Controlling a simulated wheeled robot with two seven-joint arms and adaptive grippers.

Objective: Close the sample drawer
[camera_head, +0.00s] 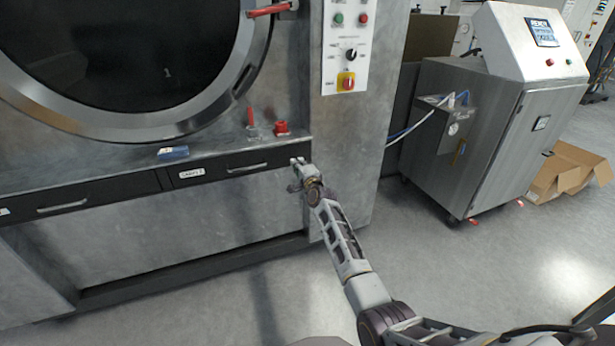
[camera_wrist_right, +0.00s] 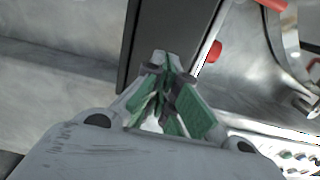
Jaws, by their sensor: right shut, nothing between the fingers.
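The sample drawer (camera_head: 218,172) is a dark front with a white label and a silver handle, below the round door of the washer. It looks about flush with the drawer front to its left; I cannot tell whether a small gap remains. My right gripper (camera_head: 297,163) is shut and empty, with its fingertips at the right end of the drawer front. In the right wrist view the shut green-padded fingers (camera_wrist_right: 165,62) point at the dark drawer front (camera_wrist_right: 172,28) and seem to touch or nearly touch it. My left gripper is not in view.
A blue object (camera_head: 173,153) and red items (camera_head: 281,128) sit on the ledge above the drawer. Another drawer (camera_head: 80,202) is at the left. A control panel (camera_head: 347,50) is at the upper right. A metal cabinet (camera_head: 500,130) and cardboard box (camera_head: 565,172) stand right; the floor between is clear.

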